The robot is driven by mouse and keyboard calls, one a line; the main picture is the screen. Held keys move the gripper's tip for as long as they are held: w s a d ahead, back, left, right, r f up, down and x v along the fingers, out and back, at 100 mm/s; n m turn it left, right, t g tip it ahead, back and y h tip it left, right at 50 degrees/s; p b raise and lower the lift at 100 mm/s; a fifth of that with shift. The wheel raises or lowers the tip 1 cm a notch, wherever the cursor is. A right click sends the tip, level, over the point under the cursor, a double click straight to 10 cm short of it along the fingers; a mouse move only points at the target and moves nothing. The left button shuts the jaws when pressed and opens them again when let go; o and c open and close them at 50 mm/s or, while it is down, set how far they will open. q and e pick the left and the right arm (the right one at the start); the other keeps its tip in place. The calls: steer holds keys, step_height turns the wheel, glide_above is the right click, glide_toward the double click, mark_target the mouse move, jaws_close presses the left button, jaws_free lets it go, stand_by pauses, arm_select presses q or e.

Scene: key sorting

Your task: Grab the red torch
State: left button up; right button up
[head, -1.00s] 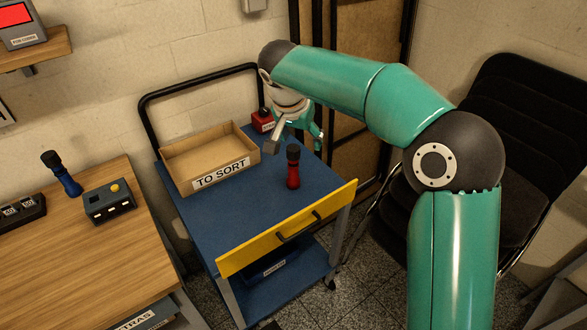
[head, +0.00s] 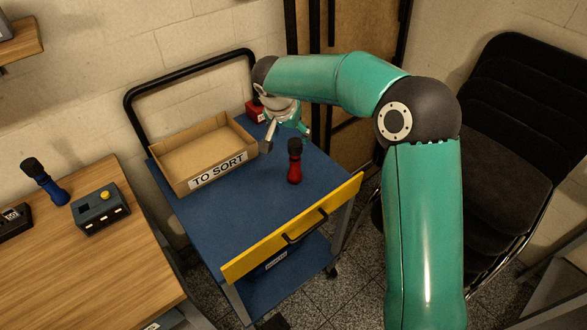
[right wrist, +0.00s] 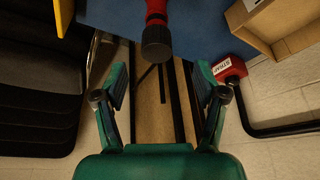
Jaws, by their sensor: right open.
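The red torch (head: 295,162) stands upright on the blue cart top, its black head upward. In the right wrist view the torch (right wrist: 156,38) shows at the top centre, beyond the open fingers, with its black head towards me. My right gripper (head: 286,137) hangs over the back part of the cart, behind the torch and apart from it. In the right wrist view my right gripper (right wrist: 161,90) is open with nothing between its fingers. My left gripper is not in view.
A cardboard box marked TO SORT (head: 220,172) sits left of the torch. A small red box (head: 256,112) stands at the cart's back. A wooden table (head: 110,260) holds a blue torch (head: 45,182) and a grey box (head: 100,210). Black chairs (head: 505,150) stand right. The cart's front is clear.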

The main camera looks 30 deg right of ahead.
mark_target(295, 143)
steer(key=shift+x, duration=1.1)
steer(key=x, duration=0.2)
steer(key=p+x, duration=0.1)
steer(key=x, duration=0.1)
steer(key=shift+s+d+p, duration=0.15)
steer(key=shift+d+p, duration=0.1)
steer(key=shift+p, duration=0.05)
steer(key=shift+d+f, duration=0.15)
steer(key=shift+f, duration=0.35)
jaws_close()
